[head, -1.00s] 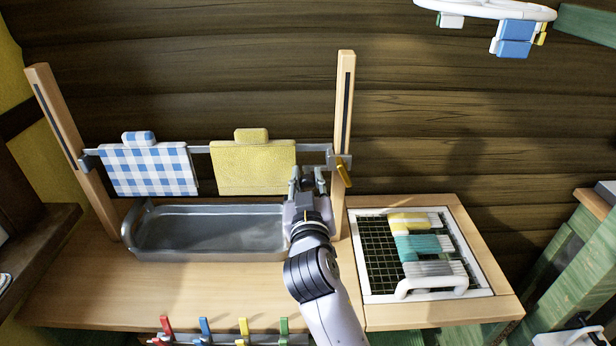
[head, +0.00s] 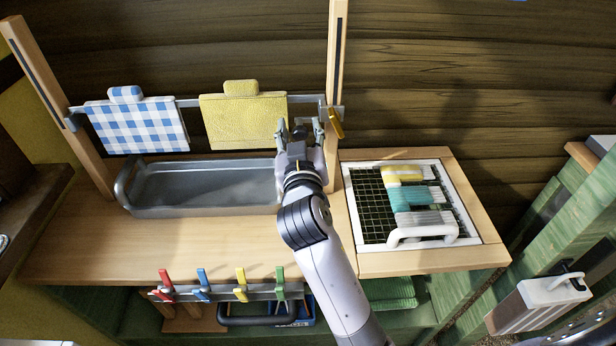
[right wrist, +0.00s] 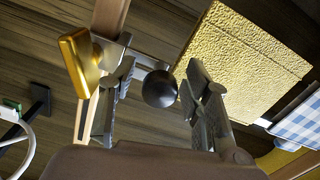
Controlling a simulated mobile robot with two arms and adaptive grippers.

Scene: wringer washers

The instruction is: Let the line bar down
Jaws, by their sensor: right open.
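The grey line bar (head: 195,102) runs level between two wooden posts, the left post (head: 55,100) and the right post (head: 337,55). A blue checked cloth (head: 137,125) and a yellow cloth (head: 245,122) hang from it. A yellow lever (head: 336,123) sits at the bar's right end; it also shows in the right wrist view (right wrist: 78,62). My right gripper (head: 299,128) is open just left of that end. In the right wrist view a dark round knob (right wrist: 159,89) appears between its open fingers (right wrist: 155,90); contact cannot be told. My left gripper is not in view.
A grey metal basin (head: 205,188) stands under the cloths. A white-framed rack (head: 415,205) with folded cloths is on the right. Coloured pegs (head: 240,285) line a rail below the counter's front edge. The counter (head: 150,250) is bare in front of the basin.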

